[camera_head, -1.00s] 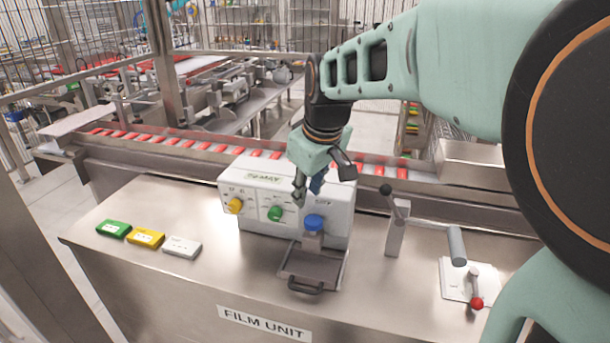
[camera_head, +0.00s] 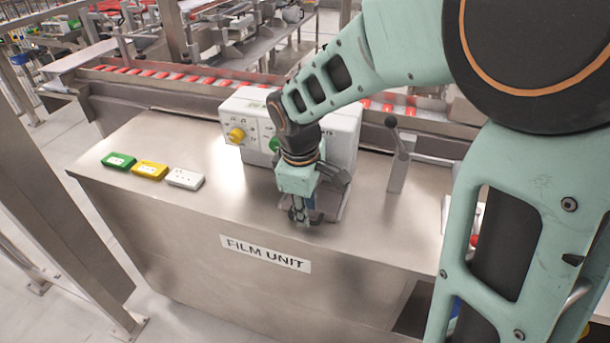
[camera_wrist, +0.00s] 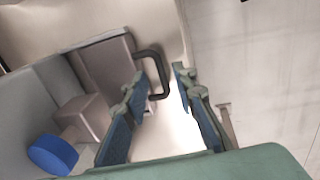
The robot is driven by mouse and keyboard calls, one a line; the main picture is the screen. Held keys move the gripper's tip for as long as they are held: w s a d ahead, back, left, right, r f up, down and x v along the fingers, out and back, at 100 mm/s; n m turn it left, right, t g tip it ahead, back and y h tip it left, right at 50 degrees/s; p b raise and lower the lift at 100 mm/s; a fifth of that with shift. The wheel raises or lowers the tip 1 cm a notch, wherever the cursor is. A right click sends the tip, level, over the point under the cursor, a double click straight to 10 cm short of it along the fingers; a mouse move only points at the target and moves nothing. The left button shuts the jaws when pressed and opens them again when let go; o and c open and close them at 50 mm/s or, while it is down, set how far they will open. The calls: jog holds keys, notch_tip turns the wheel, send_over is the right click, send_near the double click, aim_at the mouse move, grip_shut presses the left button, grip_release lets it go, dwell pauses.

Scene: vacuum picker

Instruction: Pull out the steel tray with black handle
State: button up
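The steel tray (camera_wrist: 104,68) sticks out from the front of the white control box (camera_head: 345,135). Its black loop handle (camera_wrist: 163,76) shows clearly in the wrist view. In the head view my gripper hides most of the tray, and a strip shows beside the fingers (camera_head: 336,203). My gripper (camera_head: 304,218) points down at the tray's front end. In the wrist view my gripper's fingertips (camera_wrist: 160,72) are apart, with the handle's outer bar between them and a gap beside it. I cannot tell whether a finger touches the handle.
The box has a yellow knob (camera_head: 236,135), a green knob (camera_head: 274,144) and a blue knob (camera_wrist: 52,155). Green (camera_head: 118,161), yellow (camera_head: 150,171) and white (camera_head: 185,179) blocks lie on the steel table at left. A lever post (camera_head: 398,165) stands at right. The table's front edge lies close.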

jog(key=shift+w+d+f, duration=0.1)
jog(key=shift+w+f, duration=0.05)
jog(key=shift+f, duration=0.55)
jog(key=shift+w+f, duration=0.1)
jog(key=shift+f, duration=0.55)
jog(key=shift+c, duration=0.5)
grip_shut()
jog(key=shift+s, duration=0.15)
